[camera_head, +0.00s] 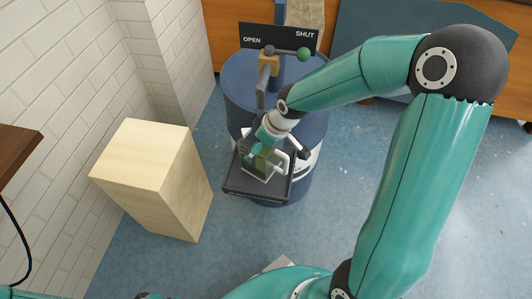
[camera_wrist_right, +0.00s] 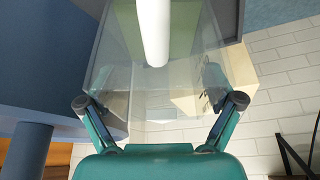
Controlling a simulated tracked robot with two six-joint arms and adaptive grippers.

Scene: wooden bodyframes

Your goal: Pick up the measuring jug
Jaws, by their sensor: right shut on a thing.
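The measuring jug (camera_head: 262,166) is a clear, squarish vessel with a greenish tint and a pale handle. It stands upright at a dark square tray (camera_head: 240,190) on the front of a blue drum; whether its base touches the tray I cannot tell. My right gripper (camera_head: 268,146) comes down over the jug and is shut on it. In the right wrist view the clear jug wall (camera_wrist_right: 105,75) lies between my two fingers, with the white handle (camera_wrist_right: 154,30) at the top. My left gripper is not in view.
The blue drum (camera_head: 232,88) carries a spout and a lever with a green knob (camera_head: 304,54), before an OPEN/SHUT sign (camera_head: 280,38). A pale wooden block (camera_head: 140,160) stands left of the tray. White brick walls are at the left; blue floor is clear at the lower left.

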